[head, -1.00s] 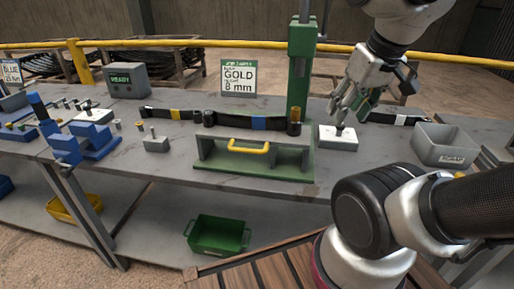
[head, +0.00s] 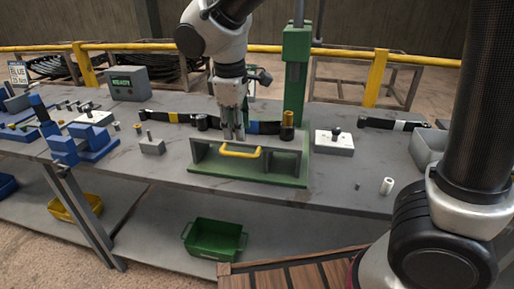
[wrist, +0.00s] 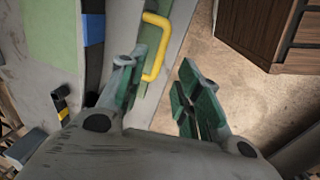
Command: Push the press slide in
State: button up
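The press slide (head: 202,155) is a grey block with a yellow handle (head: 240,155) on its front. It sits on a green base (head: 290,180) below the green press column (head: 296,75). A dark spring leaf with a blue band (head: 265,127) lies across the back of it. My gripper (head: 233,137) points down just above the slide, close to the handle. In the wrist view my gripper (wrist: 160,92) is open and empty, with green pads apart. The yellow handle (wrist: 157,62) shows near the left finger; whether they touch I cannot tell.
A gold-topped cylinder (head: 287,120) stands at the slide's right end. A white block with a black knob (head: 333,142) is to the right, with a white cylinder (head: 387,185) nearer the front edge. A grey block with pins (head: 151,146) and blue fixtures (head: 85,140) are to the left.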

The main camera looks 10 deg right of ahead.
aim_at(239, 154)
jog(key=f, duration=0.2)
jog(key=w+f, duration=0.1)
jog(key=f, duration=0.5)
jog(key=shift+w+d, duration=0.15)
grip_shut()
